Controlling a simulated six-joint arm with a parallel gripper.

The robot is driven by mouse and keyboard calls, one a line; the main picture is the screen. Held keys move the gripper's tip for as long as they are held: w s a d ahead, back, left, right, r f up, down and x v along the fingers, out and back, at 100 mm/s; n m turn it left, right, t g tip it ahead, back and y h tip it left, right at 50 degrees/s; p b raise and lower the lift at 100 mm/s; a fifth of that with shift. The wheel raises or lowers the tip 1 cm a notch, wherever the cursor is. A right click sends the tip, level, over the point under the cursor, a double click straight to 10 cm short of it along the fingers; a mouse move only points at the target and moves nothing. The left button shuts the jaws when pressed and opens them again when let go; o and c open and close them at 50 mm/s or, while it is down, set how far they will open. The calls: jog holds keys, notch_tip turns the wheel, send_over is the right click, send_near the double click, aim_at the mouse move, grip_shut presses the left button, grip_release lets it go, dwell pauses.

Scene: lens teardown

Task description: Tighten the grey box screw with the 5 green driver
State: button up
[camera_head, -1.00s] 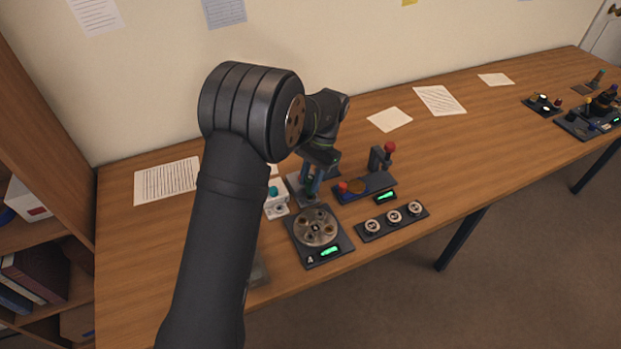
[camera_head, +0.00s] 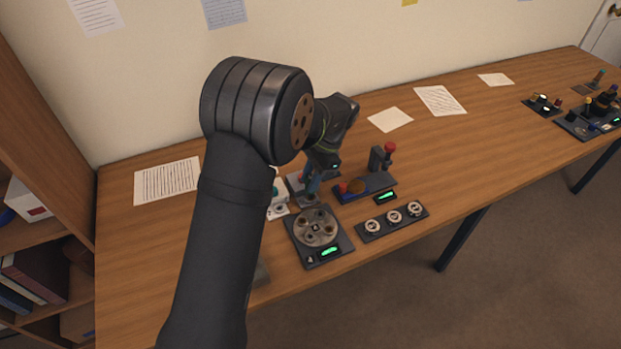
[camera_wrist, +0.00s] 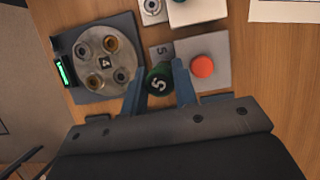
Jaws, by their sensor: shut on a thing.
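In the head view my gripper (camera_head: 313,187) is over that plate, behind the round metal disc, and hides most of the driver. The driver's tip and the screw under it are hidden, so I cannot tell whether they touch.
A metal disc (camera_wrist: 105,60) with several holes, marked 4, sits on a dark base to the left. A white box (camera_wrist: 198,8) is at the top. In the head view, a blue tray (camera_head: 377,183) and a strip with three round fittings (camera_head: 393,219) stand to the right.

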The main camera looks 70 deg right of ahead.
jog(key=shift+r, duration=0.3)
jog(key=shift+r, duration=0.35)
jog(key=shift+r, duration=0.15)
jog(key=shift+r, duration=1.4)
